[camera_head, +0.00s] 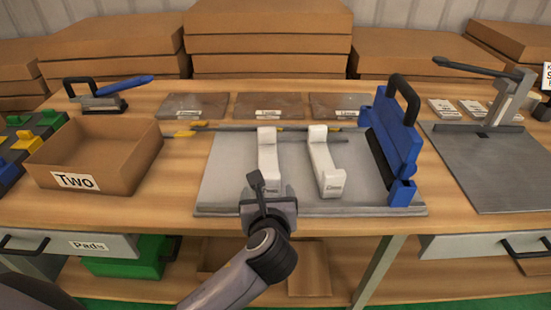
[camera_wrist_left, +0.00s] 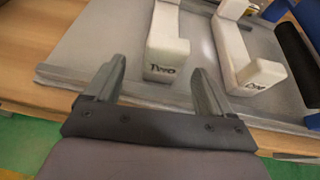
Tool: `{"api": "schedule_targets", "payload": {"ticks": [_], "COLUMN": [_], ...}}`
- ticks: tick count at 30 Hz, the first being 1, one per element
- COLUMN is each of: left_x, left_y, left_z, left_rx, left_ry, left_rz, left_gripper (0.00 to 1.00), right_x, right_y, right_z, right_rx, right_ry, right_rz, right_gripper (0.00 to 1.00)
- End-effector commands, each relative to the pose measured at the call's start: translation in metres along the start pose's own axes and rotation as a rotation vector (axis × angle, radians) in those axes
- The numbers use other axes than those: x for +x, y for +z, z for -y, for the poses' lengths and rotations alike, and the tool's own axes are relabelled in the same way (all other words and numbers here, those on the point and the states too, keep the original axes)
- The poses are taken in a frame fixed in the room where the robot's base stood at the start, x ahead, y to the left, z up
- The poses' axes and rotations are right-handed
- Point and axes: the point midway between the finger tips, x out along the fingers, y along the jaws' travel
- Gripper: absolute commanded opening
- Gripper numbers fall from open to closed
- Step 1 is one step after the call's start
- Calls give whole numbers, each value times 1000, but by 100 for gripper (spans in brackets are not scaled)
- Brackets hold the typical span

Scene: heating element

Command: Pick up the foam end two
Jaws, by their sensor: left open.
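Two white foam ends stand on a grey plate (camera_head: 220,172) on the wooden table. The left one, foam end two (camera_head: 267,150), reads "Two" in the left wrist view (camera_wrist_left: 165,45). My left gripper (camera_head: 265,185) is open and empty at the near end of foam end two. In the left wrist view its two fingers (camera_wrist_left: 155,88) are apart, with the labelled end just beyond them. My right gripper is not in view.
A blue press with a black handle (camera_head: 392,135) stands right of the foam ends. An open cardboard box labelled "Two" (camera_head: 95,155) is at left. Three brown pads (camera_head: 270,106) lie behind. A grey lever tool (camera_head: 490,130) stands at far right.

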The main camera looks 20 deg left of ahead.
Motion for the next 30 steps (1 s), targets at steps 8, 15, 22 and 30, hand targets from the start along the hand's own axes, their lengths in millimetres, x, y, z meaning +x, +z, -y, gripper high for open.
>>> {"api": "schedule_targets", "payload": {"ticks": [8,15,22,30], "left_x": [16,42,68,71], "left_y": [2,-3,-5,-4], "left_z": [0,2,2,2], "left_rx": [29,27,27,26], "left_ry": [11,10,8,7], "left_rz": [9,8,8,8], "left_gripper": [83,83,83,83], "right_x": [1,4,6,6], "right_y": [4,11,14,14], "right_z": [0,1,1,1], "right_rx": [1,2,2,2], "right_ry": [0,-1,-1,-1], "right_rz": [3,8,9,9], "right_gripper": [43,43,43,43]}}
